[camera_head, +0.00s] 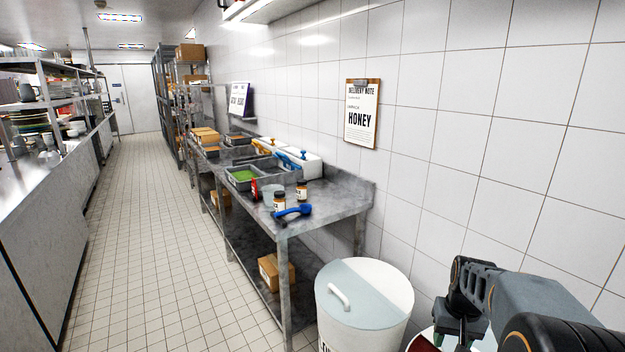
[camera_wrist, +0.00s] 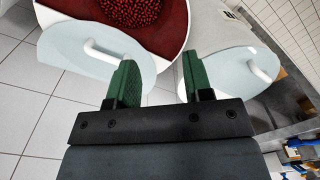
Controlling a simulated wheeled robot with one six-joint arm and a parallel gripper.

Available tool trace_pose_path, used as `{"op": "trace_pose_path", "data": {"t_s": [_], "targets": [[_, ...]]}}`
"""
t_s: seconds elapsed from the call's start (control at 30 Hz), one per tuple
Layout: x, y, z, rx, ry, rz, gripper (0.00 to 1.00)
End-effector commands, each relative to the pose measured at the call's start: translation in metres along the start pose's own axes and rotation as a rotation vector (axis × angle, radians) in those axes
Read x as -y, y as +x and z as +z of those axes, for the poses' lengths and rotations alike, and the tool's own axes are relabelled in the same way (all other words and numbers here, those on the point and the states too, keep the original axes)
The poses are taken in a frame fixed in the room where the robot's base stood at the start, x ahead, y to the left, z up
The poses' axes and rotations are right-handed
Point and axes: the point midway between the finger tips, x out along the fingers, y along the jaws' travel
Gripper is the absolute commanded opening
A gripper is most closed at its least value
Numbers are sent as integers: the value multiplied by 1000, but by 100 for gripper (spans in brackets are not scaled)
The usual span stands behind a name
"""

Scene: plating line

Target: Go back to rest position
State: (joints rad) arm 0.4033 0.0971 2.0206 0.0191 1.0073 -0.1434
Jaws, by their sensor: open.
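My gripper (camera_wrist: 158,82) has two green-padded fingers, spread apart with nothing between them in the wrist view. It hangs over a white bin (camera_wrist: 185,18) with dark red contents (camera_wrist: 135,12); a pale lid (camera_wrist: 70,45) with a white handle covers part of that opening. In the head view my arm is at the lower right, and its fingertips are hard to make out there. A second white bin (camera_head: 365,318) with a pale lid (camera_head: 350,285) and white handle stands left of my arm.
A metal worktable (camera_head: 338,198) against the tiled wall holds jars (camera_head: 280,202), a blue tool (camera_head: 293,211) and trays (camera_head: 243,184). A cardboard box (camera_head: 272,272) sits on its lower shelf. A clipboard (camera_head: 361,112) reading "HONEY" hangs above. The tiled aisle (camera_head: 150,230) is clear.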

Motion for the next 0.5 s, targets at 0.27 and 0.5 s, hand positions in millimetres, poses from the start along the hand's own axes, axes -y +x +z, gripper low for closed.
{"op": "trace_pose_path", "data": {"t_s": [0.27, 0.5], "targets": [[77, -44, 102, -150, -101, -2, 46], [104, -72, 136, -253, -230, -25, 46]]}}
